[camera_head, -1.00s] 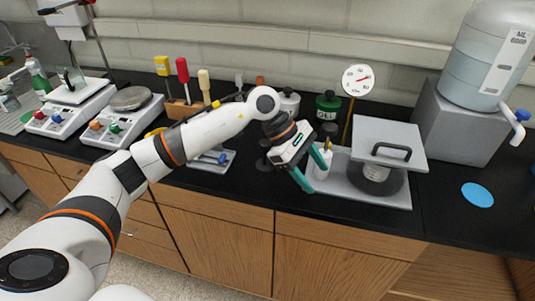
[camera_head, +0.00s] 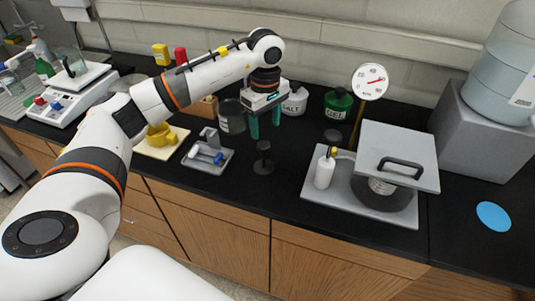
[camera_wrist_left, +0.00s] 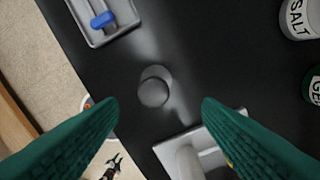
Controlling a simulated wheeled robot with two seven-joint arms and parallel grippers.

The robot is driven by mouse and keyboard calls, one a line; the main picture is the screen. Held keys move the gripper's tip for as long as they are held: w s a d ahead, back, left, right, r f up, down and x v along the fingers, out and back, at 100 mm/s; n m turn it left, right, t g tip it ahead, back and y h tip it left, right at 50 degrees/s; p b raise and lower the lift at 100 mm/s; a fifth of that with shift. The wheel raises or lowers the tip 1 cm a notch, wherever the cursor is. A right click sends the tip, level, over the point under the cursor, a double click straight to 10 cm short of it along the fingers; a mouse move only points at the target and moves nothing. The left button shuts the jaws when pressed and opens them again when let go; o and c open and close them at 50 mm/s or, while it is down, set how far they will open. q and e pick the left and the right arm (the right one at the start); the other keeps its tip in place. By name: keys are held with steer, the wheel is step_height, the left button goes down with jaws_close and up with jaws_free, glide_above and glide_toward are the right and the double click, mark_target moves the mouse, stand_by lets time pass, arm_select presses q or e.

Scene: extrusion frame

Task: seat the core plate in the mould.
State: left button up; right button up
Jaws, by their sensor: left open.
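My left gripper (camera_head: 265,128) is open and empty, fingers pointing down above the black worktop. In the left wrist view its fingertips (camera_wrist_left: 160,103) are wide apart, with a dark knobbed piece (camera_wrist_left: 153,90) below and between them. That piece (camera_head: 263,162) stands on the worktop, apart from the fingers. Yellow parts (camera_head: 160,135) sit on a cream board (camera_head: 156,152) at the left. I cannot tell for sure which things are the core plate and the mould. My right gripper is not in view.
A grey tray (camera_head: 212,168) with blue-and-white pieces lies left of the knobbed piece. At right, a grey base plate (camera_head: 345,203) carries a white bottle (camera_head: 324,171) and a lidded chamber (camera_head: 398,155). Salt (camera_head: 294,104) and gel (camera_head: 338,103) jars stand behind.

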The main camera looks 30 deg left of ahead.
mark_target(264, 145)
arm_select(q)
steer(key=f, duration=0.1)
steer(key=f+p, duration=0.1)
steer(key=f, duration=0.1)
steer(key=shift+s+f, duration=0.3)
steer(key=shift+s, duration=0.1)
steer(key=shift+w+f, duration=0.15)
steer(key=shift+f, duration=0.1)
steer(key=f+p, duration=0.2)
steer(key=shift+s+f+p, duration=0.2)
steer(key=shift+f+p, duration=0.2)
step_height(264, 145, down, 2)
steer(key=shift+a+f, duration=0.1)
steer(key=shift+w+f, duration=0.1)
steer(key=shift+f, duration=0.1)
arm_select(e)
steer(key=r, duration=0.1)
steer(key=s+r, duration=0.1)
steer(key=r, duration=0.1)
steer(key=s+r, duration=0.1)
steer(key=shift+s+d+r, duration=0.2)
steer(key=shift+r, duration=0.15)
arm_select(q)
steer(key=c, duration=1.1)
steer(key=shift+r, duration=0.2)
